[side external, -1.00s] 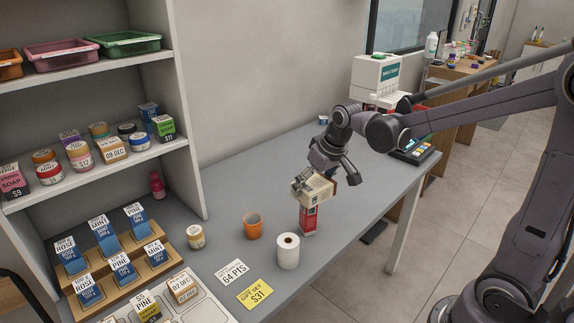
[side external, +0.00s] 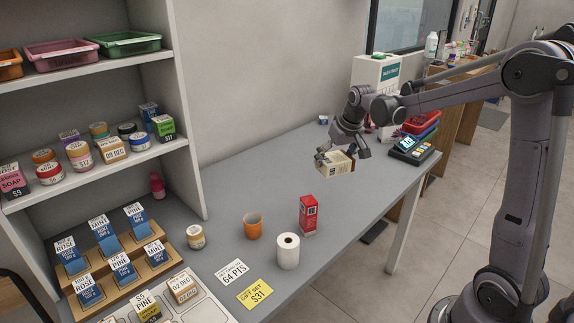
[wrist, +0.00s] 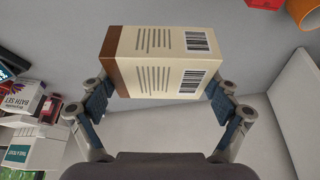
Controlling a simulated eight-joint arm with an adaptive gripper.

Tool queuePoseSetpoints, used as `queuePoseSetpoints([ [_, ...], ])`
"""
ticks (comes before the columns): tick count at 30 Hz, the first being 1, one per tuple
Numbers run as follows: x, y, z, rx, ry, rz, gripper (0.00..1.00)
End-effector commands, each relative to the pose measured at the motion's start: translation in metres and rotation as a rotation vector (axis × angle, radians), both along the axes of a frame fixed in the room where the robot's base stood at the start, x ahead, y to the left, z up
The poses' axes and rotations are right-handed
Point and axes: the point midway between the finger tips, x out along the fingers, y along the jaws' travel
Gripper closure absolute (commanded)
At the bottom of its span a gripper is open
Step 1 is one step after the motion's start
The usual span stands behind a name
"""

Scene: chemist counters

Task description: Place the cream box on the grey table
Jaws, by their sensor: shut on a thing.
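The cream box (side external: 335,165), with a brown end, is held in my gripper (side external: 343,158) in the side external view, at or just above the surface of the grey table (side external: 260,190). Whether its underside touches the table cannot be told. In the wrist view the cream box (wrist: 160,62) shows printed lines and barcodes, and the fingers of my gripper (wrist: 162,95) close on its two sides. The table's grey top is bare around the box.
A red box (side external: 308,215), a white roll (side external: 288,252) and an orange cup (side external: 253,226) stand nearer on the table. A card terminal (side external: 408,150) and a white dispenser (side external: 376,78) stand at the far right end. A shelf unit (side external: 190,110) rises at left.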

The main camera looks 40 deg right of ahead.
Motion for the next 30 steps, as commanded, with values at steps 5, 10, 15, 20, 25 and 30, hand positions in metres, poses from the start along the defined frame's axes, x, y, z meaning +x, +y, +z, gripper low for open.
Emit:
queuePoseSetpoints([
  [5,-0.001,-0.089,-0.004,-0.001,0.0,-0.139,0.44],
  [10,-0.015,-0.167,-0.01,0.0,0.0,-0.258,0.44],
  [15,-0.042,-0.241,-0.018,0.0,0.0,-0.373,0.44],
  [20,-0.075,-0.304,-0.027,-0.001,0.001,-0.471,0.44],
  [25,-0.107,-0.35,-0.035,-0.001,0.001,-0.547,0.44],
  [30,-0.126,-0.373,-0.039,0.0,0.0,-0.587,0.44],
])
